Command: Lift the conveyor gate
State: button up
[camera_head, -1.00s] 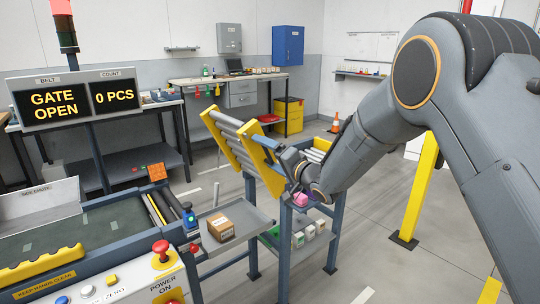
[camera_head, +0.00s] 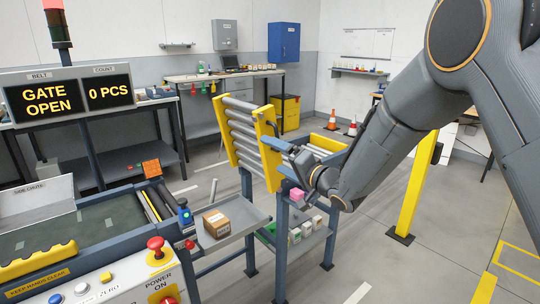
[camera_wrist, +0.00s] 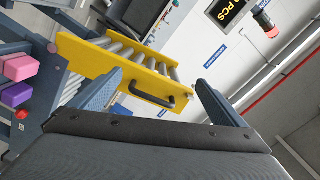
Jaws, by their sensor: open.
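The conveyor gate, a roller section with yellow side rails (camera_head: 270,165), stands tilted steeply up on the blue conveyor frame in the head view. The display (camera_head: 67,98) reads GATE OPEN and 0 PCS. My gripper (camera_head: 297,158) is at the right side of the gate, near its right rail. In the wrist view the same yellow rail (camera_wrist: 110,66) carries a black handle (camera_wrist: 152,97). My gripper (camera_wrist: 165,85) is open, and the handle shows between its two fingers. I cannot tell whether a finger touches the gate.
A belt conveyor with a control panel (camera_head: 130,283) is at the front left. A cardboard box (camera_head: 217,223) lies on a grey tray beside it. Pink and white boxes sit on the frame's shelves. A yellow post (camera_head: 417,185) stands at right, with open floor around it.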

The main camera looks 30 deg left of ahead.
jog(key=shift+s+d, duration=0.2)
jog(key=shift+d, duration=0.25)
